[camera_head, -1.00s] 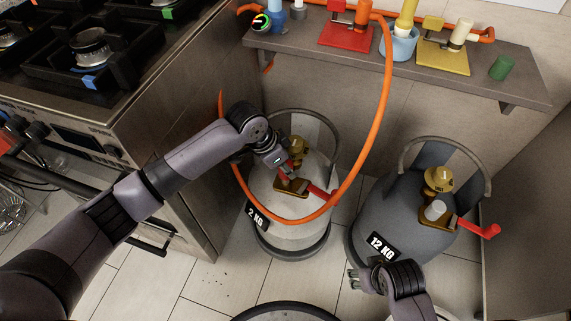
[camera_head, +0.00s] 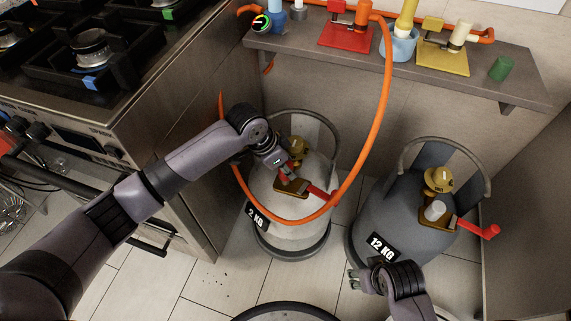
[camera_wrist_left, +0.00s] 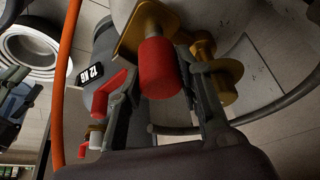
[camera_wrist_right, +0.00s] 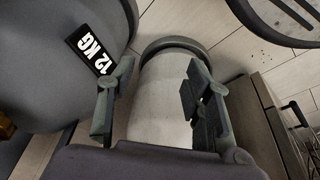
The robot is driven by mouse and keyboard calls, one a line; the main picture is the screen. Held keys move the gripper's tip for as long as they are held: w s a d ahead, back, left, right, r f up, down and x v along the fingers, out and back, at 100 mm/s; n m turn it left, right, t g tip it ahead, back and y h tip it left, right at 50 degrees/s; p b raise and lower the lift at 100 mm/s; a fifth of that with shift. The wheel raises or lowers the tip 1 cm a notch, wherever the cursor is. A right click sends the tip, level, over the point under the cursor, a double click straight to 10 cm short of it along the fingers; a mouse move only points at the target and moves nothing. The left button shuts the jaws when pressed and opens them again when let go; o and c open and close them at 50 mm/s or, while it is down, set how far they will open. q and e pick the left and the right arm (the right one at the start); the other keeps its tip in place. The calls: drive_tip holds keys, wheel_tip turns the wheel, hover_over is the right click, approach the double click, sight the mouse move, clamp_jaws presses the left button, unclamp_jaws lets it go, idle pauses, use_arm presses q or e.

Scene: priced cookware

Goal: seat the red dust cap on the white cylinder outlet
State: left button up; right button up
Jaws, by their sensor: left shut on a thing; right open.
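The white cylinder (camera_head: 290,228), marked 2 KG, stands on the floor below the shelf. Its brass valve (camera_head: 298,149) has a brass plate (camera_head: 292,187) and a red lever (camera_head: 318,193). My left gripper (camera_wrist_left: 160,78) is shut on the red dust cap (camera_wrist_left: 158,66) beside this valve. In the left wrist view, the cap lines up with a short outlet stub (camera_wrist_left: 149,22) and its far end meets it; how deep it sits is hidden. My right gripper (camera_head: 354,280) is open and empty in front of the dark cylinder.
The dark 12 KG cylinder (camera_head: 390,222) stands to the right, with its own red lever (camera_head: 490,231). An orange hose (camera_head: 380,110) loops around the front of the white cylinder. The stove (camera_head: 140,110) is close on the left; the shelf (camera_head: 300,55) overhangs behind.

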use_arm(q)
drive_tip(key=shift+p, duration=0.3)
use_arm(e)
drive_tip(key=shift+a+f, duration=0.1)
drive_tip(key=shift+f, duration=1.6)
use_arm(q)
drive_tip(key=shift+f, duration=0.1)
use_arm(e)
drive_tip(key=shift+s, duration=0.1)
use_arm(q)
drive_tip(key=shift+f, duration=1.05)
use_arm(e)
wheel_tip(320, 180, up, 3)
drive_tip(key=shift+f, duration=0.2)
